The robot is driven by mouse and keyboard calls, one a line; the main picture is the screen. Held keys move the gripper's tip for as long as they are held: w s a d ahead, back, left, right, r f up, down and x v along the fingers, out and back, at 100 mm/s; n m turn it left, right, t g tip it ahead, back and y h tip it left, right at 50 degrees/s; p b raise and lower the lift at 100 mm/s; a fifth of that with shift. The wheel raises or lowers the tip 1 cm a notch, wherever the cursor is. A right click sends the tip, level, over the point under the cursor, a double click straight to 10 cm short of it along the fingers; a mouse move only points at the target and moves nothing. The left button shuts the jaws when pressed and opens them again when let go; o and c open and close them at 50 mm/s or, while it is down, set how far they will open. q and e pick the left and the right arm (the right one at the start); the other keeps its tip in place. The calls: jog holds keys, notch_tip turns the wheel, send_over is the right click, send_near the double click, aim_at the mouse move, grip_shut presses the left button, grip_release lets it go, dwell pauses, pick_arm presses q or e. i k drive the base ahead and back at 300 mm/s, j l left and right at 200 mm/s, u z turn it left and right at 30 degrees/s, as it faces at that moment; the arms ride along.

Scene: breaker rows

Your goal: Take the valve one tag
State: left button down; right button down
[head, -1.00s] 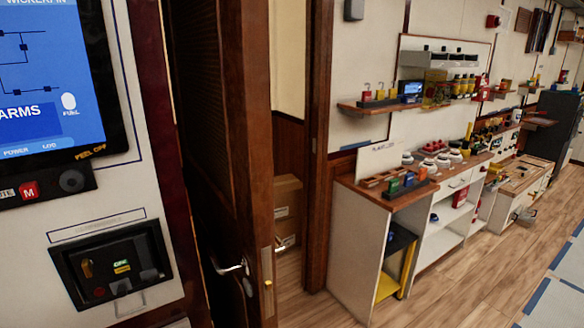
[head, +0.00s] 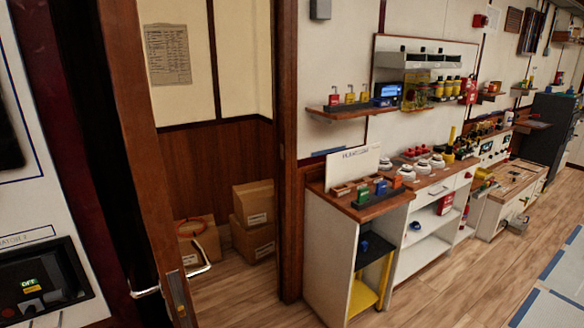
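I cannot make out a valve one tag by its label in the head view. Small green, blue and orange pieces stand in a dark rack (head: 382,192) on the wooden counter (head: 372,208) of the near white cabinet. Small brown pieces (head: 344,190) lie beside the rack, and a white sign (head: 353,163) stands behind, its text too small to read. Red and yellow padlock-like pieces (head: 349,97) stand on the wall shelf (head: 352,110) above. Neither of my grippers is in view.
A wooden door (head: 150,150) stands open at the left, with cartons (head: 253,215) in the room behind. A panel with a dark switch unit (head: 38,284) is at the left edge. More counters run along the wall to a dark cabinet (head: 550,130). The wood floor (head: 440,285) in front is clear.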

aim_at(349, 97)
jog(key=i+l, duration=0.1)
jog(key=l, duration=0.7)
jog(key=i+l, duration=0.15)
jog(key=l, duration=0.25)
jog(key=i+l, duration=0.1)
jog(key=l, duration=0.3)
jog(key=i+j+z, duration=0.2)
jog(key=i, duration=0.35)
jog(key=l, duration=0.1)
